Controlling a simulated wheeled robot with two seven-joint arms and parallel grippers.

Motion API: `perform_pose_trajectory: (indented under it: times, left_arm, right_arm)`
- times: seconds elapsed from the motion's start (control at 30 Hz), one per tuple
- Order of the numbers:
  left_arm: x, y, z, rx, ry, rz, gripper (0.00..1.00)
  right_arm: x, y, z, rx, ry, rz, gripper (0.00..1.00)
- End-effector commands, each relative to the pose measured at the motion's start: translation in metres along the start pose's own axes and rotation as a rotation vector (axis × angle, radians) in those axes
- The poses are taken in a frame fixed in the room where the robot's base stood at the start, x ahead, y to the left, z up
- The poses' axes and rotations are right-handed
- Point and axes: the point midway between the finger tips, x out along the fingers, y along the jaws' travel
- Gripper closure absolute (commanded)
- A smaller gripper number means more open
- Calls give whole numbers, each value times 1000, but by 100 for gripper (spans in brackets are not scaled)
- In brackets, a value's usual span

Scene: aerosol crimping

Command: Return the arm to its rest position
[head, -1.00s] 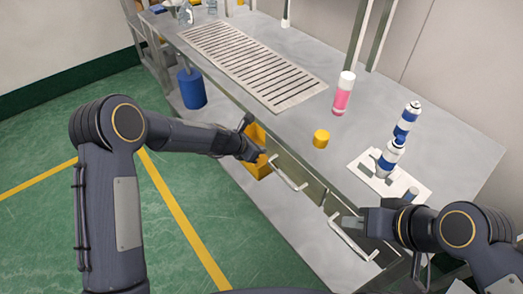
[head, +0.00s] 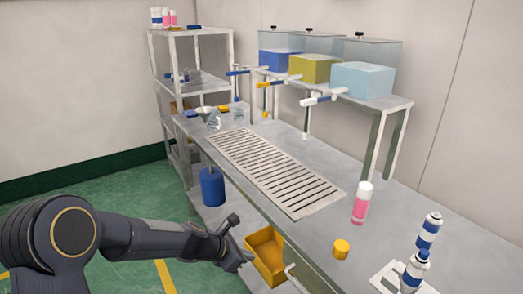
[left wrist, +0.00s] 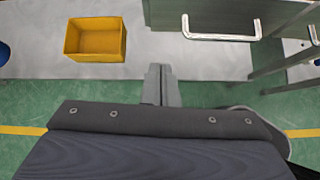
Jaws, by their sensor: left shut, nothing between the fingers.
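My left arm comes in from the left in the head view. Its gripper (head: 243,255) is beside the front edge of the workbench (head: 320,240), close to the yellow bin (head: 268,255) on the lower shelf. The left wrist view shows the left gripper's fingers (left wrist: 160,85) closed together with nothing between them, with the yellow bin (left wrist: 95,40) ahead to the left and a drawer handle (left wrist: 220,37) ahead to the right. My right arm and its gripper are out of the head view.
On the bench stand a pink bottle with a white cap (head: 361,203), a yellow cap (head: 341,249) and blue-white cans (head: 428,235) at the right. A slotted grate (head: 270,170) lies in the bench top. Coloured tanks (head: 362,78) and a shelf rack (head: 190,60) stand behind. Green floor is open at the left.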

Motion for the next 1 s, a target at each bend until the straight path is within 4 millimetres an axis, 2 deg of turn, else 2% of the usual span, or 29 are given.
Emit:
perform_pose_trajectory:
  times: [0.13,0.23,0.4,0.5,0.6,0.7,0.83,1.0]
  left_arm:
    - [-68,-7,11,278,-25,16,100]
    - [-124,-25,10,552,-24,25,100]
    - [-203,-68,-11,1018,26,32,100]
    - [-239,-98,-32,1283,81,26,100]
    - [-266,-127,-57,1530,156,6,100]
    - [-283,-152,-82,1734,233,-29,100]
    - [-294,-173,-107,1912,312,-79,100]
    - [-298,-183,-121,2005,358,-115,100]
  right_arm:
    - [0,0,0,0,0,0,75]
    - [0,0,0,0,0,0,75]
    - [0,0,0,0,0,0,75]
    - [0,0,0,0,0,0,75]
    - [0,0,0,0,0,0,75]
    - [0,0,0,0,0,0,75]
    - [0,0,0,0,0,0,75]
    - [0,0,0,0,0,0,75]
